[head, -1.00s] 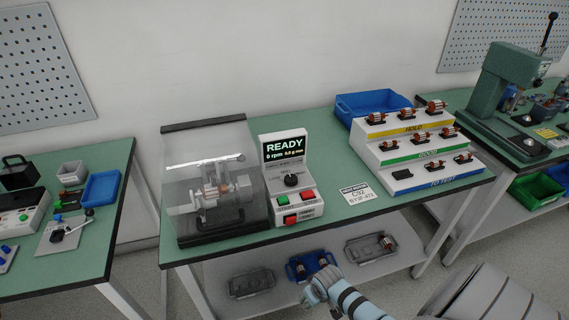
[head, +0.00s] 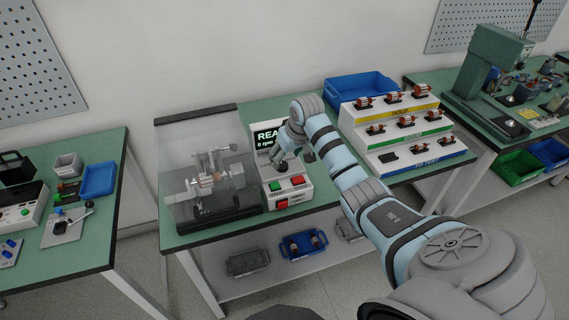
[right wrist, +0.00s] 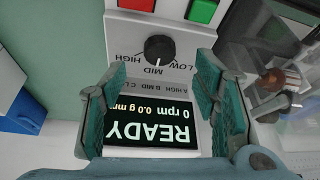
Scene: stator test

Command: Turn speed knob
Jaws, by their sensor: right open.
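The black speed knob (right wrist: 158,47) is on the front of the white test unit (right wrist: 125,30), with LOW, MID and HIGH printed around it. In the right wrist view, it lies just beyond and between my open fingertips (right wrist: 161,72), with a visible gap on each side. My left gripper is not in view.
Below the knob are a green button (head: 275,188) and a red button (head: 298,181). The covered test rig (head: 208,180) stands close on the left. The tiered rack of rotors (head: 405,135) and a blue bin (head: 358,87) are on the right.

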